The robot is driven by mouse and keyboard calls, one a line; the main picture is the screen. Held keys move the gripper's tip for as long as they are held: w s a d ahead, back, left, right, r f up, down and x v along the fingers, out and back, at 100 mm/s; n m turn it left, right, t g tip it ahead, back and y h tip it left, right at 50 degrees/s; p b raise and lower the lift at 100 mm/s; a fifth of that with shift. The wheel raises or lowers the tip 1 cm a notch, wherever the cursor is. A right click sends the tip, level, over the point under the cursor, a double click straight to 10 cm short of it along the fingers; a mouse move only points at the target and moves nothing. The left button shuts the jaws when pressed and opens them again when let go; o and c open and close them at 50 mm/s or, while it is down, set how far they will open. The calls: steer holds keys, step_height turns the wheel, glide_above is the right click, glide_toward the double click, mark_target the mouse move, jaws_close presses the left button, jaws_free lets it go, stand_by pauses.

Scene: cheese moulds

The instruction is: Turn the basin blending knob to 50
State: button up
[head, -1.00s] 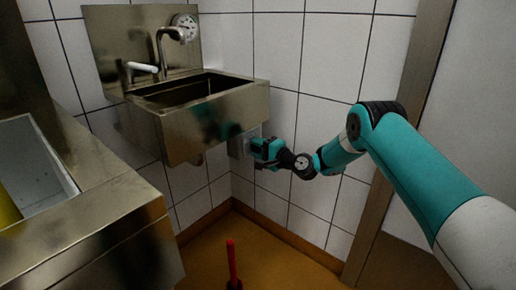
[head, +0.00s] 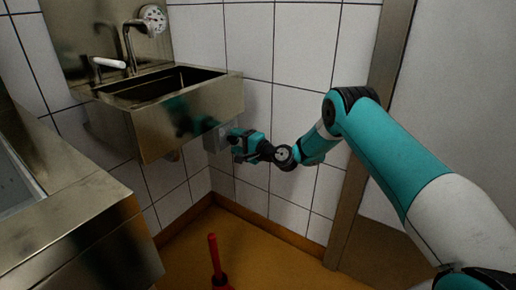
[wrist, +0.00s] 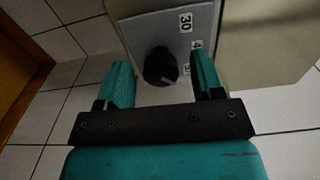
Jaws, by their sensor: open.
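The blending knob (wrist: 160,67) is black and round, on a grey control panel (wrist: 146,31) in the wrist view. A pale mark shows on the knob's lower right. Labels run down the panel's right: "30" (wrist: 185,22) is clear, and the two below are partly hidden by the right finger. My gripper (wrist: 160,61) is open, with one finger on each side of the knob and visible gaps. In the head view my gripper (head: 232,138) is at the panel box (head: 214,138) beneath the basin (head: 190,115); the knob is hidden there.
The steel basin has a tap (head: 130,45), a white lever (head: 109,62) and a round dial (head: 153,18) above it. A steel counter (head: 75,225) stands at left. A red upright stick (head: 214,255) rises from the orange floor. White tiled walls (head: 300,45) close the corner.

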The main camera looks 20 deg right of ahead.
steer(key=b+v, duration=0.9)
steer(key=v, duration=0.7)
steer(key=shift+b, duration=0.3)
steer(key=shift+s+d+r, duration=0.1)
